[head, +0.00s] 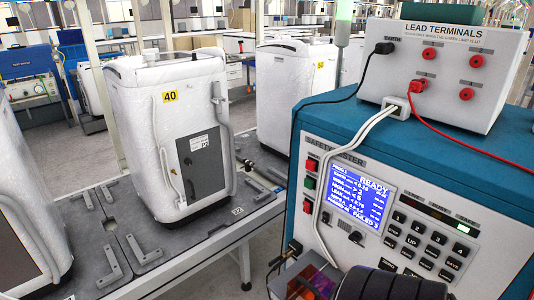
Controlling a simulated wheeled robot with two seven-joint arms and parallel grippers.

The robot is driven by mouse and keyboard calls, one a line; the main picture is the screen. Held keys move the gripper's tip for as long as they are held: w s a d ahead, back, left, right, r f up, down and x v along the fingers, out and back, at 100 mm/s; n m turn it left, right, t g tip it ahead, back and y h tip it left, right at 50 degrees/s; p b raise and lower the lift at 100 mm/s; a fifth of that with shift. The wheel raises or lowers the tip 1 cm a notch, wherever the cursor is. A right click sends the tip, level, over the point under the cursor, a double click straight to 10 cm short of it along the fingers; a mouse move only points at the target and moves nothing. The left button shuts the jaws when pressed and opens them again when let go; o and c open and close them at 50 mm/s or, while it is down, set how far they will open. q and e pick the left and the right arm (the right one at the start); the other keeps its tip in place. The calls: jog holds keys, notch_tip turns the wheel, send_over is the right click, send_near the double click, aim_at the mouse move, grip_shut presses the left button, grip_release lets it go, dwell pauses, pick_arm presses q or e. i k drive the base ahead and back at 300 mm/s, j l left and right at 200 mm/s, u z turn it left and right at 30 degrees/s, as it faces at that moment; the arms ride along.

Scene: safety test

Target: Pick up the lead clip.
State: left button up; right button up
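I cannot make out the lead clip for certain. A red lead (466,139) runs from a red plug (418,86) in the lead terminals box (440,62) and leaves the view at the right. A black lead (340,98) runs from a black plug (384,47) on the same box, over the left edge of the blue safety tester (380,140) and down its side. The ends of both leads are hidden or out of view. No gripper fingers show. A dark ribbed rounded part at the bottom edge may be mine.
The tester's screen (356,196) reads READY. A white wrapped appliance marked 40 (180,130) stands on a grey conveyor table (190,255), with another marked 52 (290,85) behind. A small box with an orange and purple surface (309,282) sits at the tester's lower front.

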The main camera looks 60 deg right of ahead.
aim_at(284, 256)
jog(key=z, duration=0.4)
jog(key=i+z, duration=0.1)
jog(key=z, duration=0.3)
jog(key=j+z, duration=0.1)
jog(key=z, duration=0.25)
jog(key=i+j+z, duration=0.1)
jog(key=z, duration=0.3)
